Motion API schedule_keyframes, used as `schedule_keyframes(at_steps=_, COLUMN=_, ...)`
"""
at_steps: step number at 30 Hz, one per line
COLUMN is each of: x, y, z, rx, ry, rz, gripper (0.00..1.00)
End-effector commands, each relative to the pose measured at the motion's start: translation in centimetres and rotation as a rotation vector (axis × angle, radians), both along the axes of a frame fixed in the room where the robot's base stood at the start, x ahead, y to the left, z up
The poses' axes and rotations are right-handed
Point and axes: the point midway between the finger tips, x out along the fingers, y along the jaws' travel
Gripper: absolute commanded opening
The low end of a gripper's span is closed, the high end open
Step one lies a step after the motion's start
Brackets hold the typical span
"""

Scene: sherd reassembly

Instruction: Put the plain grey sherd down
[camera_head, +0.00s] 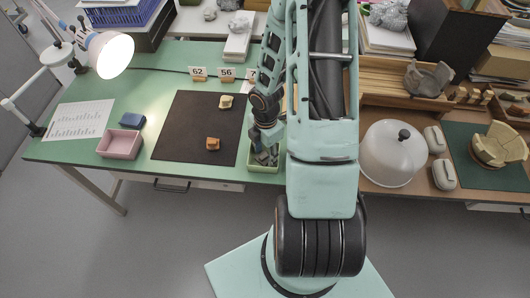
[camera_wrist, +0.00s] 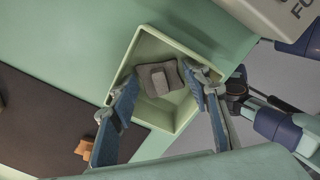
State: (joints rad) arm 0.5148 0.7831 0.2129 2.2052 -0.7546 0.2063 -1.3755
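A grey sherd (camera_wrist: 151,72) with a paler patch in its middle shows inside the pale green tray (camera_wrist: 131,61) in the wrist view. My gripper (camera_wrist: 160,77) points down into this tray, its two blue-padded fingers on either side of the sherd. The fingers stand apart, with small gaps seeming to show beside the sherd. Contact at the very tips is hard to make out. In the head view my gripper (camera_head: 265,147) is over the tray (camera_head: 262,169), and my arm hides part of it.
A dark mat (camera_head: 185,125) left of the tray holds an orange-brown sherd (camera_head: 213,144) and a cream sherd (camera_head: 226,101). A pink box (camera_head: 120,145), a blue block (camera_head: 132,120) and a lamp (camera_head: 110,54) stand further left. Number cards (camera_head: 198,72) stand behind the mat.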

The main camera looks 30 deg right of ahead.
Motion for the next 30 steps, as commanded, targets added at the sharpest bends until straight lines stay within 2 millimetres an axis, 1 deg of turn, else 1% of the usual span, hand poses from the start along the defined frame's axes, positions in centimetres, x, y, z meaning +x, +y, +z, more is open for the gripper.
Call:
schedule_keyframes(at_steps=7, x=0.0, y=0.0, z=0.2, rx=0.0, ry=0.0, rz=0.0, gripper=0.43)
schedule_keyframes(at_steps=11, x=0.0, y=0.0, z=1.2, rx=0.0, ry=-0.001, rz=0.0, gripper=0.43)
schedule_keyframes(at_steps=14, x=0.1, y=-0.1, z=2.8, rx=0.0, ry=-0.004, rz=-0.004, gripper=0.43)
schedule_keyframes(at_steps=21, x=0.0, y=-0.2, z=8.4, rx=-0.001, ry=-0.005, rz=-0.003, gripper=0.43)
schedule_keyframes(at_steps=24, x=-0.1, y=-0.2, z=10.4, rx=-0.001, ry=-0.003, rz=-0.003, gripper=0.43)
schedule_keyframes(at_steps=27, x=-0.1, y=-0.2, z=11.8, rx=-0.002, ry=-0.002, rz=-0.002, gripper=0.43)
schedule_keyframes(at_steps=30, x=-0.2, y=-0.1, z=12.7, rx=-0.001, ry=-0.001, rz=-0.002, gripper=0.43)
